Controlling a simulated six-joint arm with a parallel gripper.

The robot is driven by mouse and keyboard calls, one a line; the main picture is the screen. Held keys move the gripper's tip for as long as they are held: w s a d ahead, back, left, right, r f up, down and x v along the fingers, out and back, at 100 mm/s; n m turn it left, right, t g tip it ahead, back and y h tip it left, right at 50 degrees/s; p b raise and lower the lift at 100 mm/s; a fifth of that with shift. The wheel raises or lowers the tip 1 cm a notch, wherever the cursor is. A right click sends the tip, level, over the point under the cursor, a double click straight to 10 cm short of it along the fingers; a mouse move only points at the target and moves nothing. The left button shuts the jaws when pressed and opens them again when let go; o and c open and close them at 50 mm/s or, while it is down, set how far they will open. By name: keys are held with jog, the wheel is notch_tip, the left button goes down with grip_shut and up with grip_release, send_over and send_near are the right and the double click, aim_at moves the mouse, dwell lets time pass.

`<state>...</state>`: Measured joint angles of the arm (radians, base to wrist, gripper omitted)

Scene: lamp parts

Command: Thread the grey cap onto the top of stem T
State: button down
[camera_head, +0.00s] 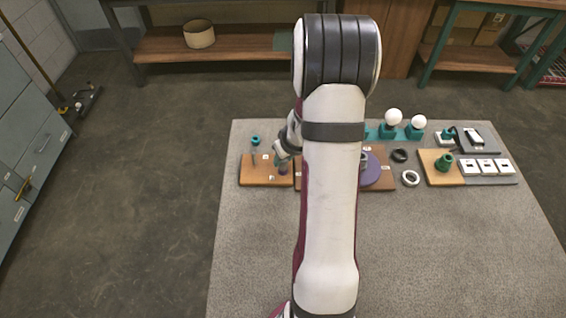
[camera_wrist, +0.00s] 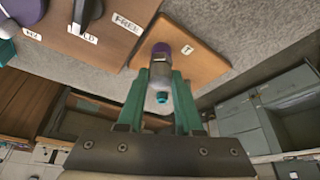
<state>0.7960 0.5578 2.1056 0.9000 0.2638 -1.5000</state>
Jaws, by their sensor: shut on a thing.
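My gripper (camera_wrist: 160,88) is shut, its two teal fingers closing on the grey cap (camera_wrist: 160,73) in the wrist view. A small teal tip (camera_wrist: 162,97) shows at the near end of the cap. A purple piece (camera_wrist: 161,48) shows just beyond it, over a wooden board (camera_wrist: 195,62) with a label reading T. I cannot tell whether the cap touches the purple piece. In the head view my gripper (camera_head: 284,154) is over the right part of the left board (camera_head: 249,177), largely hidden by my arm.
A second board (camera_wrist: 90,45), labelled FREE and HOLD, lies beside it; a purple disc (camera_head: 372,172) shows there. To the right are a black ring (camera_head: 400,155), a white ring (camera_head: 411,178), white bulbs (camera_head: 393,117) and a green part (camera_head: 444,161). The front of the table is clear.

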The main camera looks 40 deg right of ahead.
jog(key=shift+w, duration=0.1)
jog(key=shift+m+h, duration=0.6)
jog(key=shift+m, duration=0.8)
jog(key=c, duration=0.7)
grip_release()
jog(key=shift+g, duration=0.3)
